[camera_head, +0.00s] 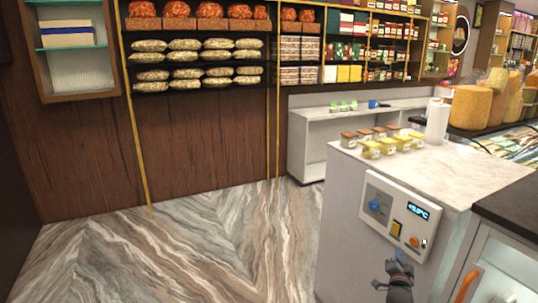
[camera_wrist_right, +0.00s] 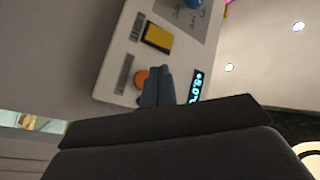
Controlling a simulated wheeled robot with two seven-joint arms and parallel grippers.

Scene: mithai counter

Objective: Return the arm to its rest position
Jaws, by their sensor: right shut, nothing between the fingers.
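My right gripper (camera_head: 399,266) shows at the bottom right of the head view, in front of the white counter's control panel (camera_head: 396,216). It is shut and empty. In the right wrist view, the gripper's fingers (camera_wrist_right: 157,86) are together and overlap the panel near an orange knob (camera_wrist_right: 141,78). I cannot tell from these views whether they touch the panel. The panel carries a blue knob (camera_head: 376,205), a yellow switch (camera_head: 396,229) and a lit display (camera_head: 419,212). My left gripper is not in view.
The white counter (camera_head: 440,165) holds several small jars (camera_head: 372,149) and a white cylinder (camera_head: 437,122). A dark-topped cabinet (camera_head: 510,211) stands at the right. Stocked shelves (camera_head: 200,42) line the back wall. The marbled floor (camera_head: 200,245) at left is clear.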

